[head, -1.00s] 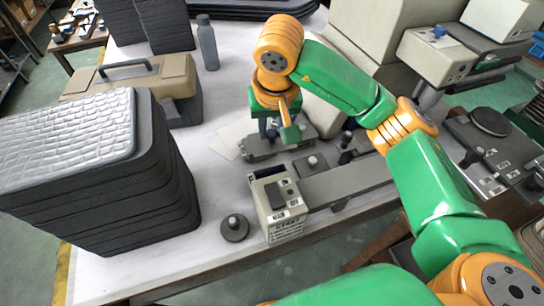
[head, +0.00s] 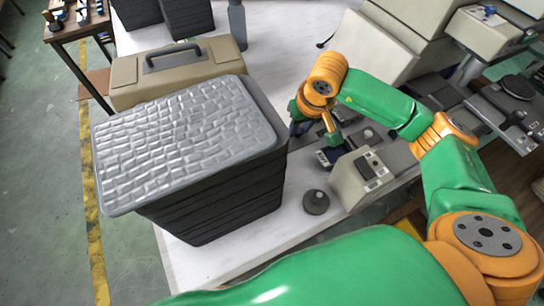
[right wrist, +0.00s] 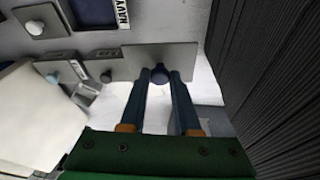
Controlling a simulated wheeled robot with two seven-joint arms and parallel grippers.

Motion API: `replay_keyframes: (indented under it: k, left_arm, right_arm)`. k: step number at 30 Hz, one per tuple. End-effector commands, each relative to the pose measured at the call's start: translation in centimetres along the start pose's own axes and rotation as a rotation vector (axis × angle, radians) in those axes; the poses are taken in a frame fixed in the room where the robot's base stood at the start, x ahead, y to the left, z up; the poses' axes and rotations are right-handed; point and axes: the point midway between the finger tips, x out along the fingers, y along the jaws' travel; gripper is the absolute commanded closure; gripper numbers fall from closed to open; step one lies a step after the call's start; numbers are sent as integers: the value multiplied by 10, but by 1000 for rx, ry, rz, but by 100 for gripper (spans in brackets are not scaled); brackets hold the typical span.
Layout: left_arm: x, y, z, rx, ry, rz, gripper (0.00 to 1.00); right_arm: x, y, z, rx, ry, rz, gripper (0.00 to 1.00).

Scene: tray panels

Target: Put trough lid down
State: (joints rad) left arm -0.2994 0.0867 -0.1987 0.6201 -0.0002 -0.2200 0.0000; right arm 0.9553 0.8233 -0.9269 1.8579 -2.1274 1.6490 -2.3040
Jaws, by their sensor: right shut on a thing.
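The trough lid is a flat grey plate (right wrist: 185,58) with a round dark blue knob (right wrist: 160,74) in the right wrist view. My right gripper (right wrist: 161,76) is shut on that knob, one finger on each side. The lid seems to hang over the white table, but its height is hard to judge. In the head view my right gripper (head: 299,129) is close to the right side of the panel stack, and its fingertips and the lid are mostly hidden. The trough itself cannot be told for certain. My left gripper is not in view.
A tall stack of dark panels topped by a silvery embossed tray panel (head: 185,140) stands close beside the gripper. A tan case (head: 180,75) is behind it. A beige control box (head: 350,185) and a dark round knob piece (head: 316,202) stand at the front edge.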

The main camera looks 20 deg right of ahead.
Motion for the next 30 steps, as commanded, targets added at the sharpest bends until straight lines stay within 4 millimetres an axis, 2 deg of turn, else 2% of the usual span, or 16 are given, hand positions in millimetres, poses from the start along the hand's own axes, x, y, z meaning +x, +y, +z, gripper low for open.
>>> replay_keyframes:
  k: [2,5,10,17,23,24,26,27,30]
  left_arm:
    - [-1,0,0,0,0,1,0]
    - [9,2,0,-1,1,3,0]
    - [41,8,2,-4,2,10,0]
    - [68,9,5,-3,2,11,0]
    - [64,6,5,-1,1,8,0]
    - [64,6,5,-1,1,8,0]
    - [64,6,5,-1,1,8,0]
    - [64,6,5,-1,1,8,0]
    - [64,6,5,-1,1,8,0]
  right_arm:
    - [2,3,2,-6,1,3,100]
    - [16,3,7,-9,1,2,100]
    - [61,3,20,-10,-1,2,100]
    - [103,3,31,-9,-2,2,100]
    - [101,4,31,-10,-3,4,100]
    - [101,4,31,-10,-3,5,59]
    - [101,4,31,-9,-3,5,43]
    - [100,4,31,-9,-2,5,40]
    - [100,4,30,-9,-1,4,40]
